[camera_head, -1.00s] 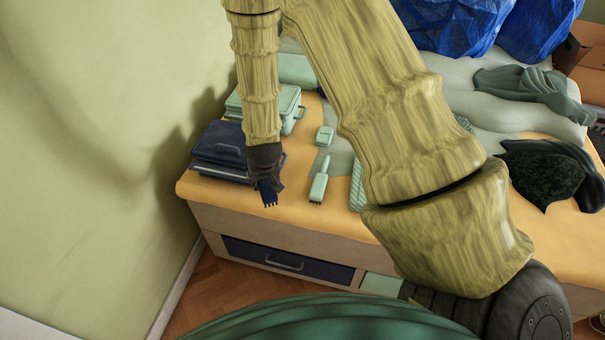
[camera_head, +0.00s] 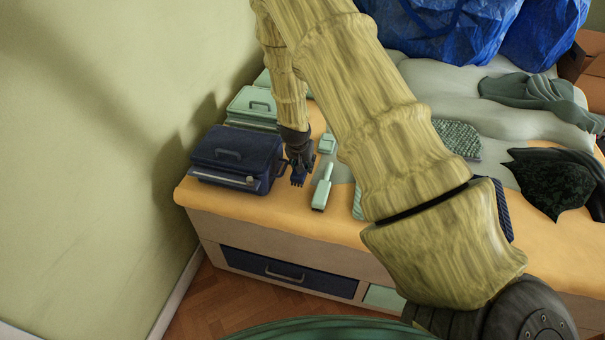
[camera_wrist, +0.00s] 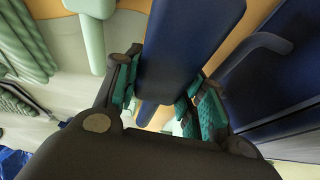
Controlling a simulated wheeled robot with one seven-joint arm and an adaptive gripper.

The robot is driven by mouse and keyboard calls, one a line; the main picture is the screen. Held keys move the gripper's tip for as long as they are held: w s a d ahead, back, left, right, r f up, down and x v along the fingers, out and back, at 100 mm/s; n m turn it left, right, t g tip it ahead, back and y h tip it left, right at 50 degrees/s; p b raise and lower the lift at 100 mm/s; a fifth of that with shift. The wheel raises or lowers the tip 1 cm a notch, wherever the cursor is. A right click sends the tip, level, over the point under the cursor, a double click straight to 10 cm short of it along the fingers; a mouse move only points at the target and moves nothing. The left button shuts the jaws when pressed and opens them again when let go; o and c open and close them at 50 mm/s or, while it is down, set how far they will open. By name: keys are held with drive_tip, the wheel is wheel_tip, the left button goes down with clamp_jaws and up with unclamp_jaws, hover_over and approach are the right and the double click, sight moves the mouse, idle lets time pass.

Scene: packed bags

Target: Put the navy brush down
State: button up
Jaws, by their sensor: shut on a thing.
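The navy brush (camera_head: 298,181) is held in my gripper (camera_head: 299,163), just right of the navy case on the yellow-topped bed. In the wrist view the navy brush (camera_wrist: 190,50) runs between the two teal-padded fingers of my gripper (camera_wrist: 165,110), which are shut on it. Its bristles point down close to the yellow surface (camera_head: 270,215). I cannot tell whether it touches that surface. Part of the brush is hidden by the fingers.
A navy case (camera_head: 238,160) stands close on the left, with a mint case (camera_head: 252,105) behind it. A mint brush (camera_head: 322,187) lies close on the right, near a small mint box (camera_head: 327,143). Blue bags (camera_head: 440,30) stand at the back. The yellow front strip is bare.

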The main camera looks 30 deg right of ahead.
drive_tip(key=shift+f+p, duration=0.3)
drive_tip(key=shift+f, duration=2)
drive_tip(key=shift+f, duration=0.15)
drive_tip(key=o, duration=1.3)
drive_tip(key=shift+o, duration=0.2)
drive_tip(key=b+v, duration=0.1)
drive_tip(key=v, duration=1.1)
drive_tip(key=shift+s, duration=0.1)
